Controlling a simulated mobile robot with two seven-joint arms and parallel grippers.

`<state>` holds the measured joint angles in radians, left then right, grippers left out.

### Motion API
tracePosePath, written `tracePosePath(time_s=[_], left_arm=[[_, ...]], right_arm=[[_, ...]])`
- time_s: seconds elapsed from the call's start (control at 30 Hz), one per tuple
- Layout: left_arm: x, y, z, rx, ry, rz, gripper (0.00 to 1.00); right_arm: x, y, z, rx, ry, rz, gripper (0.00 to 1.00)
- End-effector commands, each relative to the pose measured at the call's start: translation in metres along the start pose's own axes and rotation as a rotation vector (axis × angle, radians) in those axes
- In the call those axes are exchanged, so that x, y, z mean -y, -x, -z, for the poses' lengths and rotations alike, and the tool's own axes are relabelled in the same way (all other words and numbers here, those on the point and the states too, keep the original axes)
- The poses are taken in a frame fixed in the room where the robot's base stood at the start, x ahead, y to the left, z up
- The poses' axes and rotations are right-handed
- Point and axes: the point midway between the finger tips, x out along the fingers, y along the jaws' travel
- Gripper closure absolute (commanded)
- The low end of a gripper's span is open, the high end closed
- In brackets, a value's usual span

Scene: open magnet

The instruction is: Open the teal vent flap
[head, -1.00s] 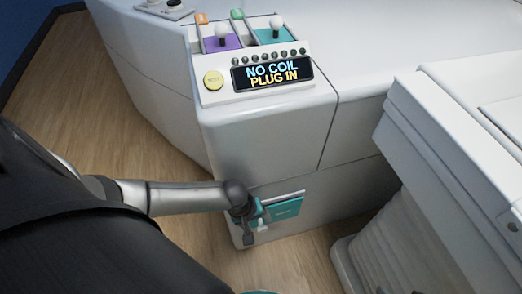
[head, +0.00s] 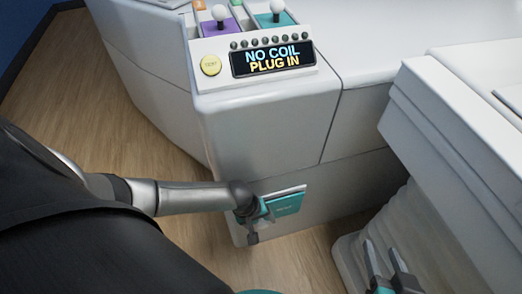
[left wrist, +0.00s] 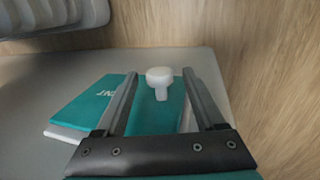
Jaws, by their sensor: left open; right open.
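The teal vent flap (head: 287,205) is low on the white console's front, with a pale strip along its top edge. It also shows in the left wrist view (left wrist: 90,103), with upside-down lettering and a white knob (left wrist: 160,82) standing out from it. My left gripper (left wrist: 161,74) is open, its two fingers on either side of the knob with gaps visible. In the head view my left gripper (head: 254,220) covers the flap's left end and hides the knob. I cannot tell whether the flap is ajar. My right gripper (head: 385,254) is open and empty, at the bottom right, away from the flap.
A white bed-like unit (head: 455,150) stands close on the right. Wood floor (head: 115,120) is clear at the left.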

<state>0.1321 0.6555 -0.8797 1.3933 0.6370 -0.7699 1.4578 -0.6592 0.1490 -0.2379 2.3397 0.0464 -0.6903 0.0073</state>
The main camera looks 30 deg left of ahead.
Motion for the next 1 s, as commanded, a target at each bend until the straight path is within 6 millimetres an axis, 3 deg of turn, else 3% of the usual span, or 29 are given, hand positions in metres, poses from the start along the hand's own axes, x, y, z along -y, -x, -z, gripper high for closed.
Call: tracePosePath(time_s=[0.27,0.9,1.0], left_arm=[[-0.0001,-0.0003,-0.0002,0.0,0.0,0.0,0.29],[0.0003,-0.0002,-0.0002,0.0,0.0,0.001,1.0],[0.0004,-0.0002,-0.0002,0.0,0.0,0.001,1.0]], right_arm=[[0.0005,-0.0001,0.0002,-0.004,0.0,0.001,0.5],[0.0005,-0.0002,0.0003,-0.004,0.0,0.001,0.5],[0.0006,-0.0001,0.0004,-0.004,0.0,0.002,0.5]])
